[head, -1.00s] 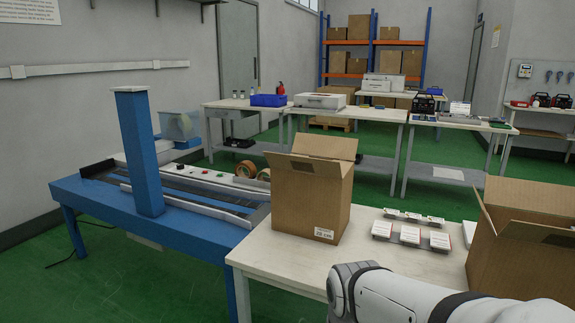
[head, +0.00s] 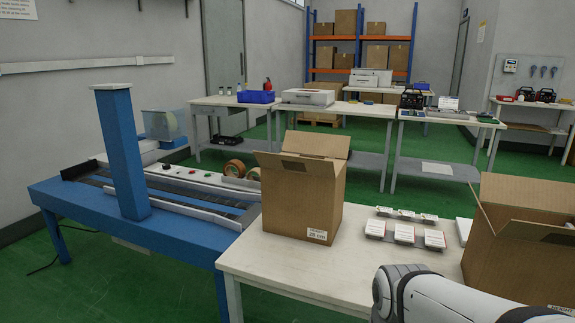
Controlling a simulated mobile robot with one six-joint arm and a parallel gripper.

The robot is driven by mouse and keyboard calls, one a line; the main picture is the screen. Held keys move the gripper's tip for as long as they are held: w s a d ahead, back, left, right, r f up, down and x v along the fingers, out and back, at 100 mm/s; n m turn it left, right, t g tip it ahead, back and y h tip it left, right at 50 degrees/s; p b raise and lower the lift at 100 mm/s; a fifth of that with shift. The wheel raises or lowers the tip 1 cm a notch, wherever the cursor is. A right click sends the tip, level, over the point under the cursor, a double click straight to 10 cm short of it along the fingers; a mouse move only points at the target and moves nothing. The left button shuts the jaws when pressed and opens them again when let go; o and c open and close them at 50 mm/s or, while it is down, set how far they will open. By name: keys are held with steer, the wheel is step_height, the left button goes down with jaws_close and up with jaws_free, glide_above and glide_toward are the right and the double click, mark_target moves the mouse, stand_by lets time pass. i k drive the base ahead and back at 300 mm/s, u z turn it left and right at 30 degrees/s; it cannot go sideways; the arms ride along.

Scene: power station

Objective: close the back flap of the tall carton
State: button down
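An open brown carton (head: 298,208) stands upright on the white table, with a small printed label low on its front. Its back flap (head: 316,143) stands up at the rear. Its front flap (head: 280,167) tilts outward, and its inside is mostly hidden. A second open brown carton (head: 505,248) is cut off by the right edge, with its flaps up. I cannot tell for sure which one is the tall carton. My white arm reaches in at the lower right, in front of the second carton. My gripper is out of view.
Several small white boxes (head: 405,234) lie between the cartons on the white table (head: 262,262). A blue conveyor (head: 180,228) with a blue post (head: 122,150) adjoins the table on the left. Benches and orange-blue shelving (head: 362,38) stand behind, across green floor.

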mark_target(315, 167)
steer(key=i, duration=0.95)
steer(key=z, duration=0.05)
